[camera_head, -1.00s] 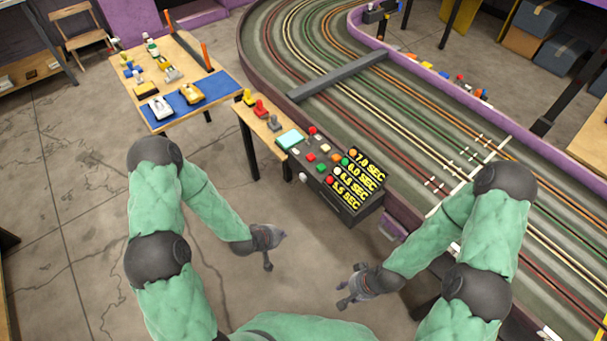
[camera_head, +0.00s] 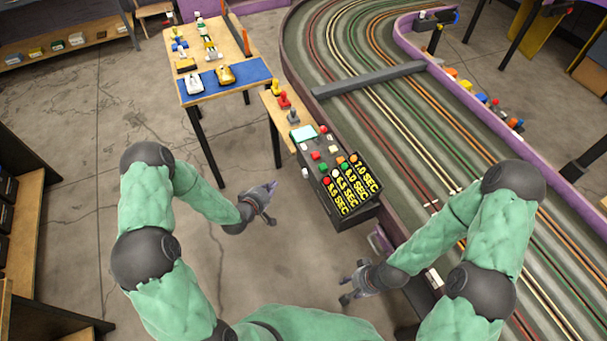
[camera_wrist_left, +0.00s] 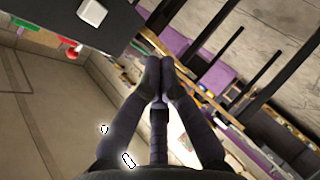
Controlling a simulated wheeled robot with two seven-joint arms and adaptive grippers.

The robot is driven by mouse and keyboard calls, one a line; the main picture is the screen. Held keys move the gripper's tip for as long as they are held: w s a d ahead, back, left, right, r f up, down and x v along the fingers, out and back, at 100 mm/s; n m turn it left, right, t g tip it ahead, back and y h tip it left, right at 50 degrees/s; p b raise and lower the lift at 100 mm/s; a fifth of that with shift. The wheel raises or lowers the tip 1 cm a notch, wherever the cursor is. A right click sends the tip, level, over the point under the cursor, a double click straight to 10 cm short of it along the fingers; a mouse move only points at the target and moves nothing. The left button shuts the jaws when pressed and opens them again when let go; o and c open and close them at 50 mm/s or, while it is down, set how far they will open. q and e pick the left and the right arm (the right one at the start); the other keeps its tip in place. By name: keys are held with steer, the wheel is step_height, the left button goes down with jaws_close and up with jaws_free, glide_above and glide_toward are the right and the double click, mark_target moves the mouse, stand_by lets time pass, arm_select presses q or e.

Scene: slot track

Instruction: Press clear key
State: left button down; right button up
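The dark control box (camera_head: 355,217) sits beside the track, with small red, white, green and orange keys and yellow time readouts. A red key (camera_head: 316,155) and a green key (camera_head: 323,167) are on its top. I cannot read any label that marks the clear key. A white knob (camera_head: 305,173) sits on the near side. My left gripper (camera_head: 272,203) is empty, left of and apart from the box, its digits spread in the head view. My right gripper (camera_head: 347,287) is open and empty, below the box.
A table with a blue mat (camera_head: 245,75) and toy cars stands behind. The slot track (camera_head: 420,130) runs along the right. Open floor lies left of the box.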

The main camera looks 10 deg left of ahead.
mark_target(305, 174)
arm_select(q)
steer(key=w+d, duration=0.4)
steer(key=d, duration=0.3)
steer(key=shift+w, duration=0.35)
steer(key=shift+w+d+b, duration=0.1)
steer(key=shift+d+b, duration=0.05)
steer(key=shift+b, duration=0.15)
stand_by(1.1)
steer(key=shift+w+d, duration=0.15)
steer(key=shift+d, duration=0.1)
steer(key=shift+w+d+b, duration=0.25)
steer(key=shift+d+b, duration=0.05)
steer(key=shift+d, duration=0.1)
stand_by(0.9)
steer(key=shift+a, duration=0.15)
steer(key=shift+s+a, duration=0.5)
steer(key=shift+a, duration=0.1)
stand_by(0.3)
